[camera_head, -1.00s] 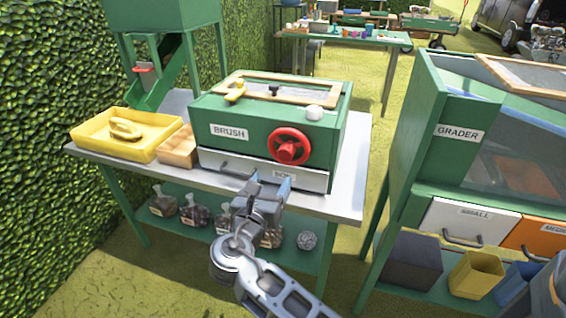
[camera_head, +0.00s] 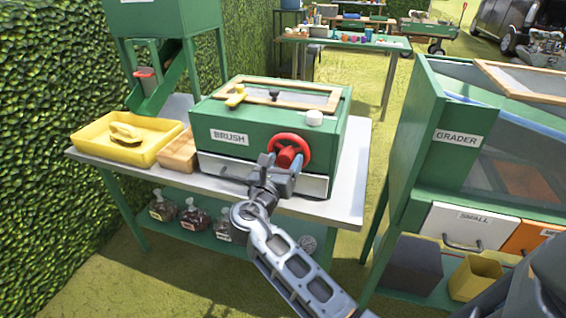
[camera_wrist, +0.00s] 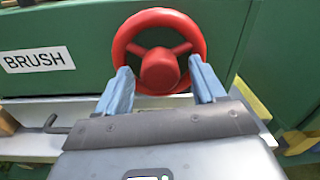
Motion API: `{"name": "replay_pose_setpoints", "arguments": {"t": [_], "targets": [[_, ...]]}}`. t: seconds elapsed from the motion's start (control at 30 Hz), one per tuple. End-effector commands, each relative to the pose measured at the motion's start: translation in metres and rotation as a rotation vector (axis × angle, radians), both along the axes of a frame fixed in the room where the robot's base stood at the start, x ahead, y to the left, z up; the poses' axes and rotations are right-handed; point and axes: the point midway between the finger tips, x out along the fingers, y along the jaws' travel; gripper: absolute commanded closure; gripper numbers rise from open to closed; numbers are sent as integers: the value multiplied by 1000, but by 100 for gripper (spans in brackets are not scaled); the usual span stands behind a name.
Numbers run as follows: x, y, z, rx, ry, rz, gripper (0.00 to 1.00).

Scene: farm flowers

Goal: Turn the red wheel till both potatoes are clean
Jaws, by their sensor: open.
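The red wheel (camera_head: 290,150) is on the front of the green BRUSH box (camera_head: 226,111), on the right part of that face. It shows whole in the wrist view (camera_wrist: 160,50), with spokes and a thick hub. My gripper (camera_head: 283,163) is open in front of the wheel. In the wrist view its two blue fingers (camera_wrist: 161,88) stand either side of the hub, over the lower part of the rim. I cannot tell whether they touch it. No potatoes can be made out; the box's inside is hidden under its framed lid (camera_head: 296,96).
A yellow tray (camera_head: 87,149) with a yellow brush and a wooden block (camera_head: 180,152) stand left of the box. A white drawer (camera_head: 312,185) is below the wheel, partly behind my arm. The GRADER bench (camera_head: 440,105) stands to the right, with a grassy gap between.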

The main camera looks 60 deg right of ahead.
Motion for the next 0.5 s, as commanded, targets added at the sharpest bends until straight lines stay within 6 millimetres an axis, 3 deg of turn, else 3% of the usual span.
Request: {"name": "replay_pose_setpoints", "arguments": {"t": [0.07,0.5], "targets": [[0,0,0,0,0,0,31],[0,0,0,0,-1,0,72]]}}
